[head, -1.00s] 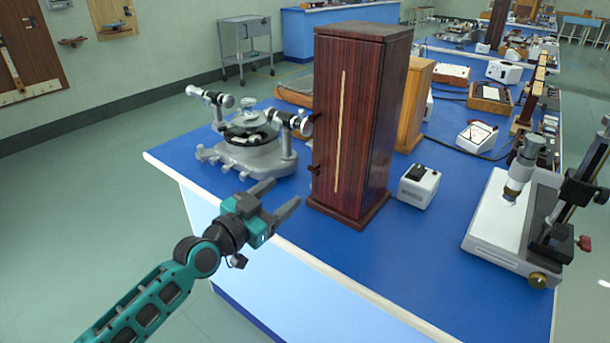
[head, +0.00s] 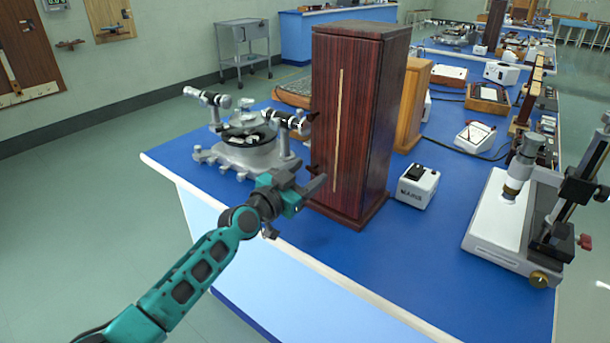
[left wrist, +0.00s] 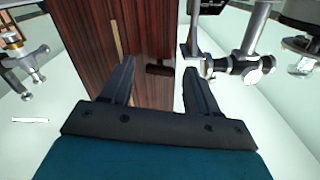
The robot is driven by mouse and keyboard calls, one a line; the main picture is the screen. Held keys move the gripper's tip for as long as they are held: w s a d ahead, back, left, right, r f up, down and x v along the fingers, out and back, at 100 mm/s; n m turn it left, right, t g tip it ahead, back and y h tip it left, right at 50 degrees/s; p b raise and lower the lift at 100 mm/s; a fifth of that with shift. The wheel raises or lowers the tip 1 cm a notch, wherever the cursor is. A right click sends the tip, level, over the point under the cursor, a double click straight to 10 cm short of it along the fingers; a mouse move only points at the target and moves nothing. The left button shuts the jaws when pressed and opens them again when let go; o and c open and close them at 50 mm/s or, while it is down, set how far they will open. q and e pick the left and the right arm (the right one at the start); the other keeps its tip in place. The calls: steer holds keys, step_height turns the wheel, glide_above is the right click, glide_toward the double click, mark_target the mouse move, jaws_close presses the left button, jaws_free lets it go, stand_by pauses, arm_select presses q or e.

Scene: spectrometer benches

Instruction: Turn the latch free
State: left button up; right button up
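A tall dark red wooden cabinet (head: 362,130) with a pale vertical strip stands on the blue bench. A small dark latch piece (left wrist: 158,69) sticks out of its side in the left wrist view, between my fingertips in the picture. Contact cannot be told. Another dark peg (head: 313,117) shows higher on the cabinet's left edge in the head view. My left gripper (head: 305,181) is open and close to the cabinet's lower left edge; it also shows in the left wrist view (left wrist: 159,66). My right gripper is out of view.
A grey spectrometer (head: 248,145) stands just left of the cabinet, close to my left gripper. A small white box (head: 418,187) and a microscope stand (head: 512,225) are on the right. The blue bench top (head: 345,262) is clear in front of the cabinet.

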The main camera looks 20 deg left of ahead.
arm_select(q)
steer(key=c, duration=1)
steer(key=shift+n, duration=1.3)
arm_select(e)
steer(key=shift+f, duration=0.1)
arm_select(q)
steer(key=o, duration=1.1)
steer(key=shift+c, duration=0.2)
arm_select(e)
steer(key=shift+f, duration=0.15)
arm_select(q)
steer(key=shift+s, duration=0.1)
steer(key=v, duration=1.2)
steer(key=shift+s+p, duration=0.35)
steer(key=shift+p, duration=0.05)
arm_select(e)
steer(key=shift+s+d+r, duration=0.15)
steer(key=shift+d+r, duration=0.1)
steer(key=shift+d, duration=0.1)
arm_select(q)
steer(key=shift+a, duration=0.15)
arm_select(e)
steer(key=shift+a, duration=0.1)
